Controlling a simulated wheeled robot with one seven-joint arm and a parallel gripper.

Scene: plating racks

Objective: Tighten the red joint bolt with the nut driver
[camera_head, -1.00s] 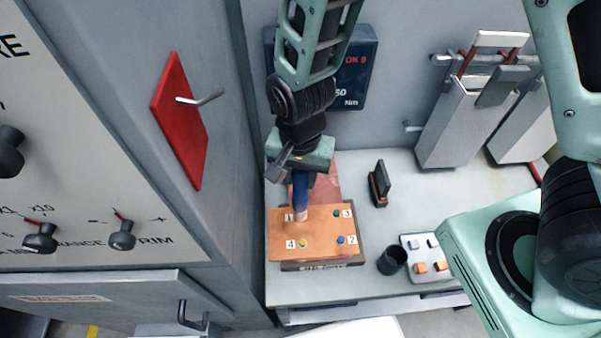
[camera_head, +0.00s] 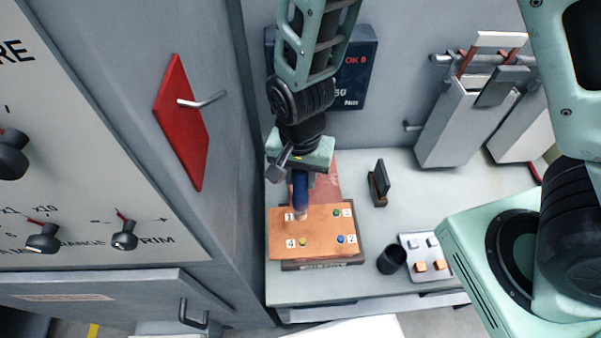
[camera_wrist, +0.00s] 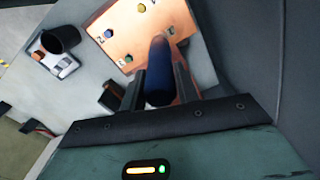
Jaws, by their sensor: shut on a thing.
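My gripper (camera_head: 300,172) is shut on the blue-handled nut driver (camera_head: 300,192), which points down at the copper-coloured joint plate (camera_head: 320,245). The driver also shows in the wrist view (camera_wrist: 159,75) between my two fingers (camera_wrist: 160,90). Its lower end is at the plate's upper left corner, beside the label partly seen there. The bolt at that corner is hidden under the driver, so I cannot tell its colour or whether the driver is seated on it. A green bolt (camera_head: 336,213), a blue bolt (camera_head: 341,239) and a yellow bolt (camera_head: 303,241) stand at the other corners.
A black cup (camera_head: 392,260) and a switch panel (camera_head: 425,258) stand to the right of the plate. A small dark stand (camera_head: 379,185) is behind. A dark display (camera_head: 357,75) hangs on the wall. The grey cabinet (camera_head: 225,130) rises close on the left.

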